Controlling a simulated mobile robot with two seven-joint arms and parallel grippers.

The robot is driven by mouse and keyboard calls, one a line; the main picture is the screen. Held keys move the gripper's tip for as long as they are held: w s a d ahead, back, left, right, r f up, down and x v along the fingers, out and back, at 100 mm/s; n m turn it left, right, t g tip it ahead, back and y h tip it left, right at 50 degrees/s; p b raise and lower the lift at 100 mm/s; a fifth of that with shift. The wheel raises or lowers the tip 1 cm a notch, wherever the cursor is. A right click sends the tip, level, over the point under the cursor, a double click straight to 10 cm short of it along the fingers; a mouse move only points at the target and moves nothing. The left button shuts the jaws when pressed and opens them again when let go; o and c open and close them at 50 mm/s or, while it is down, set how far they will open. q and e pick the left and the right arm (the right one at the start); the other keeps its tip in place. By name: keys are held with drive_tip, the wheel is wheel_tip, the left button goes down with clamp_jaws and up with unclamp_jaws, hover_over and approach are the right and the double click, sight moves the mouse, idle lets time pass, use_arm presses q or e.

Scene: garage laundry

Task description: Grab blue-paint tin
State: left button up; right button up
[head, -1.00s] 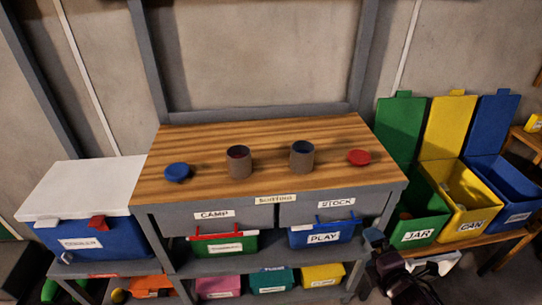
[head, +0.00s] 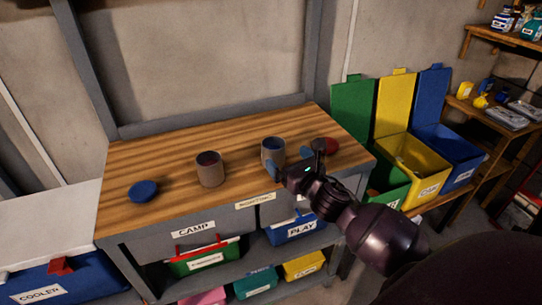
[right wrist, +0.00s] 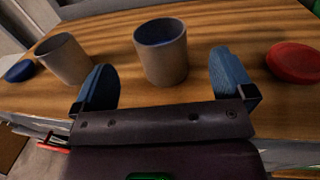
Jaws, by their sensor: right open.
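The blue-paint tin (head: 273,152) is a grey open can with blue inside, upright on the wooden workbench top (head: 150,160). The right wrist view shows the same tin (right wrist: 162,62) ahead of my right gripper, within the gap between its fingers. My right gripper (head: 296,158) is open and empty, its blue fingertips just in front of the tin at bench height. No contact is visible. A similar tin with red inside (head: 209,169) stands to the left. My left gripper is not in view.
A blue lid (head: 143,191) lies at the bench's left. A red lid (head: 327,145) lies just right of my right gripper, partly behind a finger. Drawers and coloured bins sit below the bench top. Green, yellow and blue open-lidded bins (head: 411,165) stand at the right.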

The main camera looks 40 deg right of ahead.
sight(280, 152)
drive_tip(key=w, duration=0.6)
drive_tip(key=shift+w+d+f+b, duration=0.15)
drive_tip(key=shift+w+d+b, duration=0.1)
drive_tip(key=shift+w+b, duration=0.1)
drive_tip(key=shift+w, duration=0.3)
